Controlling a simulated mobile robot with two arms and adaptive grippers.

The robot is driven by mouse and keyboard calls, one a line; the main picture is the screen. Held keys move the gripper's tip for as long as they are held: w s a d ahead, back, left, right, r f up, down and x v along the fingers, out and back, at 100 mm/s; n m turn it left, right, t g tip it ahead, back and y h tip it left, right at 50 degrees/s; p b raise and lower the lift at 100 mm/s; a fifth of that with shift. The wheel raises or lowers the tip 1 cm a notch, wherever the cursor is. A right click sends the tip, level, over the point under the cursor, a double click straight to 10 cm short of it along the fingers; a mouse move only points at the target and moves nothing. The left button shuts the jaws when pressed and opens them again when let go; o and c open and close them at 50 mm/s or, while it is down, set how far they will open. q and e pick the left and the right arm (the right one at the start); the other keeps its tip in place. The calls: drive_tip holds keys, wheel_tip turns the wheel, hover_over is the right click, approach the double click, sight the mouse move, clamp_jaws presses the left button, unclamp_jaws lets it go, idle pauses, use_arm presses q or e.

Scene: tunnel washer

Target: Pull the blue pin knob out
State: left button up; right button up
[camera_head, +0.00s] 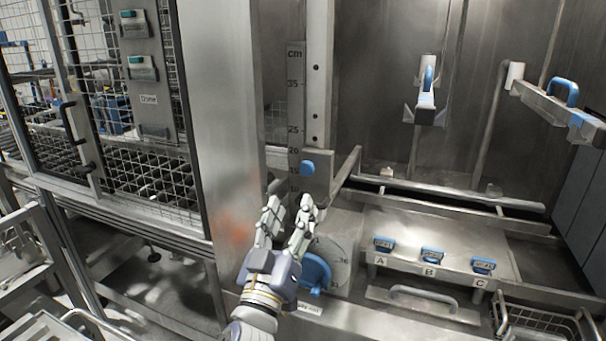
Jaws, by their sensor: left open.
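The blue pin knob (308,168) is a small round blue knob at the foot of the vertical cm scale (296,110), on a metal block near the low end of the numbers. My left gripper (288,203) comes up from the bottom of the view. Its fingers are apart and empty, with the tips a little below the knob in the picture. I cannot tell the depth gap between them, but they do not appear to hold the knob. My right gripper does not show.
A blue dial handle (316,272) on a round plate sits just right of my gripper. A metal shelf (452,243) with blue-topped pieces labelled A, B and C lies to the right. A wire basket (540,322) is at lower right. A mesh cage door (120,100) stands at left.

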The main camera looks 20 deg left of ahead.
sight(305, 171)
use_arm(q)
drive_tip(key=p+x, duration=0.3)
drive_tip(key=x, duration=0.5)
drive_tip(key=shift+w+r, duration=0.15)
drive_tip(key=shift+w, duration=0.2)
drive_tip(key=shift+w+a, duration=0.1)
drive_tip(key=shift+w, duration=0.4)
